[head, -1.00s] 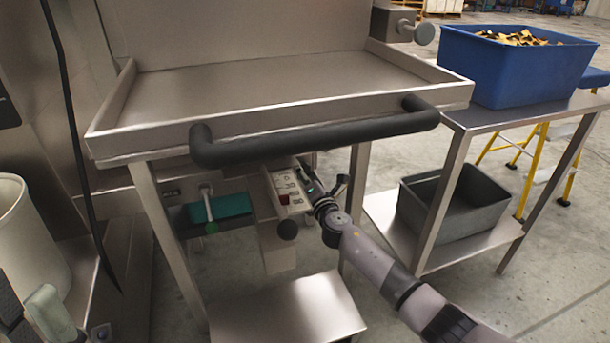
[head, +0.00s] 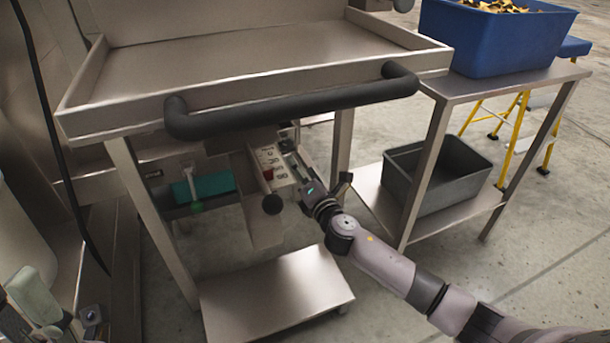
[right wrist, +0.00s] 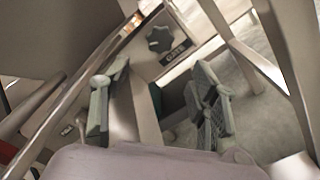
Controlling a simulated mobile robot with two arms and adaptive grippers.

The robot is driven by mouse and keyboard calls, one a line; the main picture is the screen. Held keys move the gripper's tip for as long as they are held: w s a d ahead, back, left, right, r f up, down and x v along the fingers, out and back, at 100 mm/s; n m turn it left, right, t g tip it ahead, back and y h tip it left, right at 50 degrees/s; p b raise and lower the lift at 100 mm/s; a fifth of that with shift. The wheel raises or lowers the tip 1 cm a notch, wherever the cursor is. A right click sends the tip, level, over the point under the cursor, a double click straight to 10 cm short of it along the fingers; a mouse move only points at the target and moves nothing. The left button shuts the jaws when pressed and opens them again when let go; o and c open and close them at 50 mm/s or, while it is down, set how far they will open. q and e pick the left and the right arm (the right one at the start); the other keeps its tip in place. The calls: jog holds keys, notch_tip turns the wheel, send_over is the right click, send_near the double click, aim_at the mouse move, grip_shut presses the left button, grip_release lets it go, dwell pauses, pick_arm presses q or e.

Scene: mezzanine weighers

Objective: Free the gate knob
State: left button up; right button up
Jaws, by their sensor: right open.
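In the right wrist view a dark lobed knob (right wrist: 159,39) sits on a pale panel, above a small dark label (right wrist: 173,55) that seems to read GATE. A small orange patch shows at the knob's left edge; I cannot tell what it is. My right gripper (right wrist: 157,95) is open, its fingers spread below the knob, apart from it. In the head view my right gripper (head: 303,168) is under the steel tray table, beside a pale control box (head: 283,180); the knob is not discernible there. My left gripper (head: 62,306) is partly in view at lower left, its opening unclear.
The tray table (head: 250,82) has a thick black handle bar (head: 290,106) above my right gripper. A side table holds a blue bin (head: 500,42); a grey bin (head: 440,180) is below.

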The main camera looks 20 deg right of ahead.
jog(key=shift+s, duration=1.15)
